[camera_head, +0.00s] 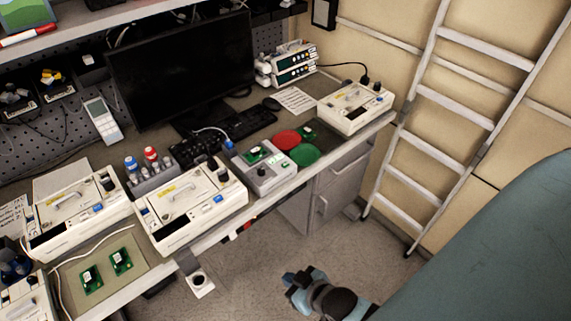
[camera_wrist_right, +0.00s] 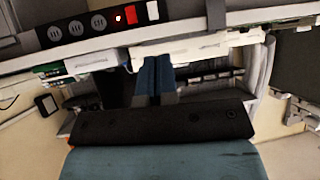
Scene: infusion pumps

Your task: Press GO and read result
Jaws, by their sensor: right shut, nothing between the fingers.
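A grey box (camera_head: 262,182) stands on the bench near its front edge, between an infusion pump (camera_head: 192,207) and two round mats. A green circuit board (camera_head: 256,155) sits on top of it. The lettering and any result on the box are too small to read. My right gripper (camera_head: 292,285) is over the floor in front of the bench, well apart from the box. In the right wrist view its blue fingers (camera_wrist_right: 155,78) are together and empty. My left gripper is not in view.
A red mat (camera_head: 286,139) and a green mat (camera_head: 305,155) lie right of the box. More pumps stand at right (camera_head: 352,106) and left (camera_head: 78,212). A monitor (camera_head: 180,70) and keyboard are behind. A ladder (camera_head: 455,95) leans at right. The wrist view shows a socket strip (camera_wrist_right: 98,22).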

